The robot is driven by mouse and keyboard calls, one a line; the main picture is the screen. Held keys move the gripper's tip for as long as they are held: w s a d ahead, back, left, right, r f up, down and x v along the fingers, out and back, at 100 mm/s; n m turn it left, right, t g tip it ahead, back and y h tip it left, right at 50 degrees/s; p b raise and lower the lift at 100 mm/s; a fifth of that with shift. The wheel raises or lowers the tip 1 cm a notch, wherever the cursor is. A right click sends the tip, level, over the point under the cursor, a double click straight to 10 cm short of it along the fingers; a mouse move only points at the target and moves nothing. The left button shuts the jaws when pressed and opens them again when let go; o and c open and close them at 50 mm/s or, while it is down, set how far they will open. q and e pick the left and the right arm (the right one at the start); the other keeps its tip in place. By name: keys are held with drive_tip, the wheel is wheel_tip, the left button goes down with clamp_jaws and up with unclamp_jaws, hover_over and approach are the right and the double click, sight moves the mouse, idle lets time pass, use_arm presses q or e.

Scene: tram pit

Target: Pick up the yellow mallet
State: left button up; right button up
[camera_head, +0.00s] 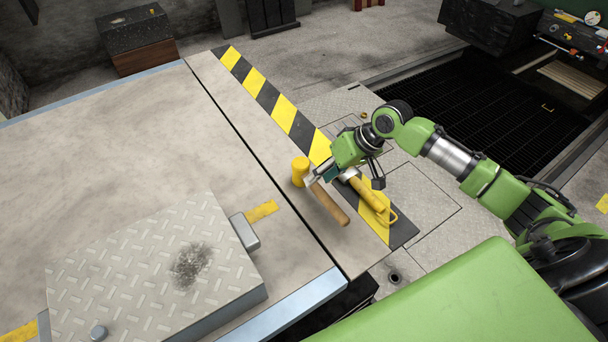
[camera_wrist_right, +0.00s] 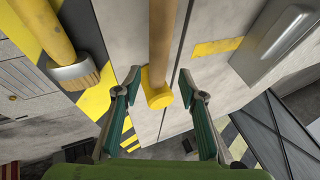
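The yellow mallet has a yellow head (camera_head: 300,171) and a brown wooden handle (camera_head: 332,206). It lies on the grey ledge beside the striped strip in the head view. In the right wrist view its head (camera_wrist_right: 157,95) shows between the fingers, with the handle (camera_wrist_right: 160,35) running to the top edge. My right gripper (camera_head: 318,178) is over the mallet, near where head and handle meet. In the wrist view the right gripper (camera_wrist_right: 160,76) is open, one finger on each side of the mallet, with gaps visible. My left gripper is not in view.
A yellow-handled tool (camera_head: 368,196) with a metal collar lies close to the right of the mallet; it also shows in the wrist view (camera_wrist_right: 72,70). A grey treadplate block (camera_head: 120,265) stands at the lower left. The worktop (camera_head: 130,140) behind is mostly clear.

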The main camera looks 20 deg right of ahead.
drive_tip(key=x, duration=0.5)
drive_tip(key=shift+s+d, duration=0.1)
drive_tip(key=shift+d, duration=0.1)
clamp_jaws()
drive_tip(key=shift+r, duration=0.15)
drive_tip(key=shift+r, duration=1.3)
drive_tip(key=s+a+r, duration=0.6)
drive_tip(key=s+r, duration=0.4)
drive_tip(key=s, duration=0.2)
drive_tip(key=shift+s+a, duration=0.2)
drive_tip(key=shift+a, duration=0.05)
